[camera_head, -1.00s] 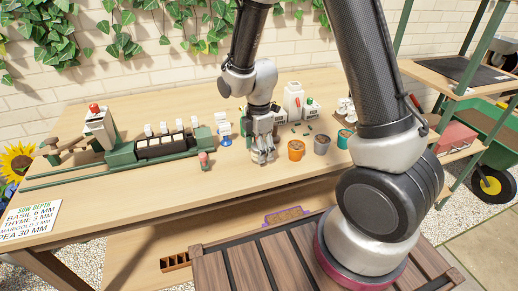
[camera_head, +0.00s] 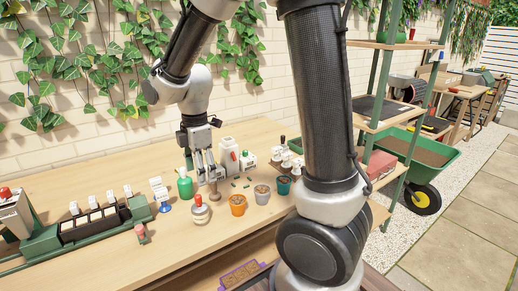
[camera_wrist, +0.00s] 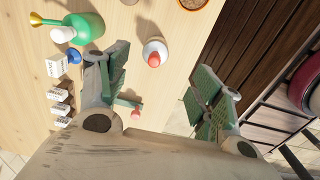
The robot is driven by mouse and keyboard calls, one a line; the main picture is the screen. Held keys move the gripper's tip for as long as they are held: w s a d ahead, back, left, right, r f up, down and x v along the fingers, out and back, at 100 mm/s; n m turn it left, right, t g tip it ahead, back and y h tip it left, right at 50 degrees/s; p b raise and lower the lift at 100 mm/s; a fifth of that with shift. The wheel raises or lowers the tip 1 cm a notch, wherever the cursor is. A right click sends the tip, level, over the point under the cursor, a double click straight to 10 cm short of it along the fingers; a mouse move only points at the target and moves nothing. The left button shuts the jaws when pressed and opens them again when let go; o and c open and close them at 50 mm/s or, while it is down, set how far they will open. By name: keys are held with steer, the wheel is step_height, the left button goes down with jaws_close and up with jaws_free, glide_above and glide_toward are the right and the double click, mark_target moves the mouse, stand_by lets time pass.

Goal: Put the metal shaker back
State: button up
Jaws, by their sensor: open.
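The metal shaker (camera_head: 200,210), a pale rounded body with a red knob, stands upright on the table in the head view. My gripper (camera_head: 208,178) is open and empty, above and behind it in that picture. In the wrist view the shaker (camera_wrist: 153,52) is seen from above, beyond the gap between the two spread green-padded fingers (camera_wrist: 163,88). Neither finger appears to touch it. The shaker's put-back place cannot be made out.
A green bottle (camera_head: 185,184) stands close left of my gripper. An orange pot (camera_head: 237,205), a grey pot (camera_head: 262,194) and a teal pot (camera_head: 284,185) stand to the right. A seed tray (camera_head: 92,225) is at left. Bare table (camera_head: 175,250) lies in front.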

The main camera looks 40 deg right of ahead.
steer(key=s+d+r+m+t, duration=0.2)
steer(key=s+d+r+m, duration=0.4)
steer(key=s+m, duration=0.3)
steer(key=s+d+r+m+t, duration=0.2)
steer(key=s+d+r+m, duration=0.5)
steer(key=s+m, duration=0.2)
steer(key=shift+s, duration=0.15)
